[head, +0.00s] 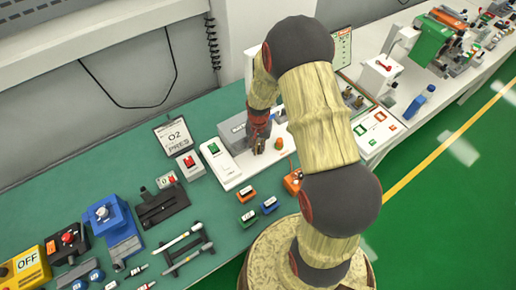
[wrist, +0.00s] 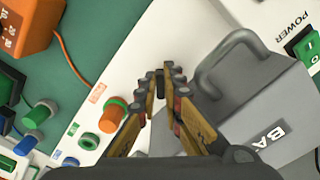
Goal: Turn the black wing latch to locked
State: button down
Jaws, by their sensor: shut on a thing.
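My gripper (wrist: 166,76) points down at a white panel (wrist: 195,30), beside a grey box (wrist: 235,100) with a handle and a label reading "BA...". Its two fingers are close together, with a narrow gap between the tips. The black wing latch cannot be made out clearly; the fingers cover the place between them, so its angle is hidden. In the head view my gripper (head: 258,146) is at the front right side of the grey box (head: 236,128), on the white panel (head: 228,178).
An orange knob with a green ring (wrist: 112,115) stands close left of the fingers. A green power switch (wrist: 306,47) is at the right. Orange (head: 247,194), green and blue blocks lie in front of the panel.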

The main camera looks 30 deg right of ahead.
jog(key=n, duration=0.4)
jog(key=shift+d+n, duration=0.2)
jog(key=shift+n, duration=0.1)
jog(key=n, duration=0.4)
jog(key=shift+s+d+n, duration=0.1)
jog(key=shift+d+n, duration=0.1)
jog(key=shift+n, duration=0.2)
jog(key=c, duration=2.2)
grip_release()
notch_tip(320, 180, up, 12)
